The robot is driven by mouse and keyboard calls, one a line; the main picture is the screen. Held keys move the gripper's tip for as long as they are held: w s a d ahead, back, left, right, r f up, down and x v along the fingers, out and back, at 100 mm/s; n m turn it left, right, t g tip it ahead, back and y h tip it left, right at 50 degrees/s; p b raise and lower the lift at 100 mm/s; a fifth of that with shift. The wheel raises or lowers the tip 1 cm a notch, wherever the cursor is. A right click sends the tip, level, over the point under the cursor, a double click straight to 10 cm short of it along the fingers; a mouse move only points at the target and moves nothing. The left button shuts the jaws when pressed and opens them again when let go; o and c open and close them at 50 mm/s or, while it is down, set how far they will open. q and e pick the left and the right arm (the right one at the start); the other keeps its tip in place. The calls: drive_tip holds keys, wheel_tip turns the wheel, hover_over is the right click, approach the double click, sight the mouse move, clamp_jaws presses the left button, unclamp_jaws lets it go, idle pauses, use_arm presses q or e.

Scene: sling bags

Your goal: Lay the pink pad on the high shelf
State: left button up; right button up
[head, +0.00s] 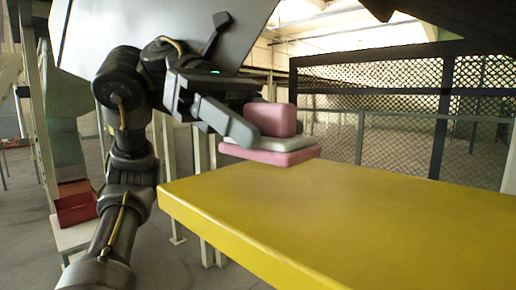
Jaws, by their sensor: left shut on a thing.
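My left gripper (256,126) reaches in from the left and is shut on the pink pad (275,155). The pad shows as a flat pink slab with a pale layer on it and a pink block (271,118) on top. The gripper's fingers hide its left side. The pad is at the left far edge of a wide yellow surface (350,205), which looks like the shelf. It appears a little above this surface; I cannot tell if it touches. My right gripper is not in view.
The visible yellow top is bare. A dark-framed mesh fence (440,110) stands behind it. A large grey panel (130,30) hangs over my left arm. A red bin (76,203) stands at the far left. A dark shape (455,22) covers the top right corner.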

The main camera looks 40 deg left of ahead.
sight(256, 159)
use_arm(q)
drive_tip(key=shift+w+a+f, duration=0.1)
drive_tip(key=shift+a+f, duration=0.2)
drive_tip(key=shift+f, duration=0.15)
drive_tip(key=shift+a+f+p, duration=0.1)
drive_tip(key=shift+f+p, duration=0.35)
drive_tip(key=shift+f, duration=1)
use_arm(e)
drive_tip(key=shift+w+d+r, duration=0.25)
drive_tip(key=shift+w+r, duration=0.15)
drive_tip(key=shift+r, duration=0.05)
use_arm(q)
drive_tip(key=shift+f, duration=0.15)
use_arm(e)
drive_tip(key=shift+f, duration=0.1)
use_arm(q)
drive_tip(key=o, duration=1)
drive_tip(key=shift+c, duration=0.2)
